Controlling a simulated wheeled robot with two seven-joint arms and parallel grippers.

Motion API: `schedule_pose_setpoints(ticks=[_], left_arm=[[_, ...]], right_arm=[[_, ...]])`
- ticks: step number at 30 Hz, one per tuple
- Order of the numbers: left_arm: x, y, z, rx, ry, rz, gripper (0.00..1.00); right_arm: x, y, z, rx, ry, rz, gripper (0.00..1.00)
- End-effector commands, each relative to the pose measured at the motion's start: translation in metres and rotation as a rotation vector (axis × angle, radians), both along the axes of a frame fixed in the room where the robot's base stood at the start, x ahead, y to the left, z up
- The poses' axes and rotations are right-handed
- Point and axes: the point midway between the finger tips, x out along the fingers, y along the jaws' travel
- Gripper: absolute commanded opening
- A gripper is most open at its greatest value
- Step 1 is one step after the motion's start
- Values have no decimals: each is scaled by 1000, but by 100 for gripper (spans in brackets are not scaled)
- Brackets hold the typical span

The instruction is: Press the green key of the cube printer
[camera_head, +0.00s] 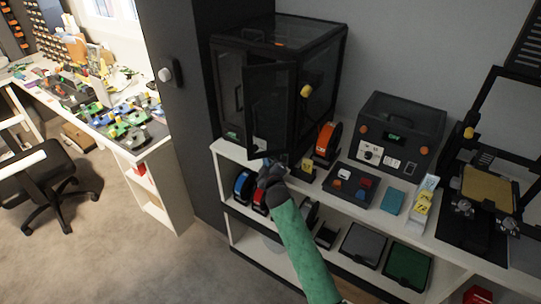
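The cube printer (228,85) is a black box with dark clear panels, standing on the white shelf unit. Its front door (270,108) stands ajar. A small green spot (232,135) shows low on its front, left of the door; it is too small to tell whether it is the key. My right gripper (266,164) is at the shelf's front edge, just below the door and right of the green spot. It is dark and small in the picture, so I cannot tell whether its fingers are open or touching anything. My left gripper is out of view.
Open floor (110,235) is at left.

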Motion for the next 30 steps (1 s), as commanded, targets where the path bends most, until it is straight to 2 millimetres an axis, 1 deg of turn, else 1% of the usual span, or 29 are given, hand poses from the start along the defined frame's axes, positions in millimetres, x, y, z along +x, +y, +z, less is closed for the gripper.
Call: schedule_pose_setpoints(ticks=[13, 30], left_arm=[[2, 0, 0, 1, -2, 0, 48], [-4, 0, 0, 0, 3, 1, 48]], right_arm=[[0, 0, 0, 0, 0, 0, 0], [2, -1, 0, 0, 0, 0, 0]])
